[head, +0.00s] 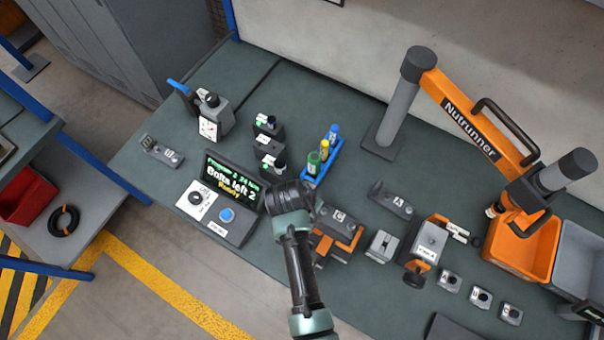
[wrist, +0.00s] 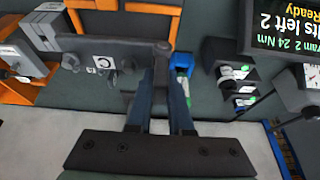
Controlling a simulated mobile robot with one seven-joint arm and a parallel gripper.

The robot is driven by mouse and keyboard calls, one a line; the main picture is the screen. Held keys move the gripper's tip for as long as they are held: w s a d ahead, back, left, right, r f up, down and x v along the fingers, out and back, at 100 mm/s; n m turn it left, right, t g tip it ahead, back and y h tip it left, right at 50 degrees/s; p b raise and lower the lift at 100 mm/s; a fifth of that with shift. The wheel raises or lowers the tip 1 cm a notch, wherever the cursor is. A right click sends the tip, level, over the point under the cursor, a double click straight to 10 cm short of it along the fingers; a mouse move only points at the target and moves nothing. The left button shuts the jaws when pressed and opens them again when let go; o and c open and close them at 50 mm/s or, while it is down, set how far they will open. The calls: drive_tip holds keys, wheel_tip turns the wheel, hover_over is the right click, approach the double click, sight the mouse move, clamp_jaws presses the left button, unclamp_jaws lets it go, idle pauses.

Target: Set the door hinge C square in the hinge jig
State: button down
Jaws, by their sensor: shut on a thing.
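Door hinge C (wrist: 92,48) is a dark grey plate with a white C label. It also shows in the head view (head: 345,218), just right of my wrist. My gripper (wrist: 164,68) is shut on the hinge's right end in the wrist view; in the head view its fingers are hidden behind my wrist. The hinge jig (head: 335,247), with orange parts, is beneath and beside the hinge; its orange frame also shows in the wrist view (wrist: 130,8). The hinge appears above the jig, and I cannot tell whether they touch.
A display console (head: 236,182) reads bolts left 2. A blue holder (head: 318,168) with sockets stands behind my gripper. Hinge A (head: 392,200) lies to the right, another hinge (head: 162,151) far left. The nutrunner (head: 475,130) and orange bin (head: 522,248) occupy the right.

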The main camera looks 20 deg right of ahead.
drive_tip(key=shift+d+f+b, duration=0.2)
drive_tip(key=shift+f+b, duration=0.65)
drive_tip(key=shift+f, duration=0.15)
drive_tip(key=shift+f+b, duration=1.2)
drive_tip(key=shift+f, duration=0.05)
drive_tip(key=shift+a+f+b, duration=0.1)
drive_tip(key=shift+f+b, duration=0.4)
drive_tip(key=shift+f, duration=0.4)
drive_tip(key=c, duration=0.8)
unclamp_jaws()
drive_tip(key=shift+o, duration=0.3)
drive_tip(key=shift+s, duration=0.15)
drive_tip(key=shift+r+p, duration=3.3)
drive_tip(key=shift+r, duration=0.15)
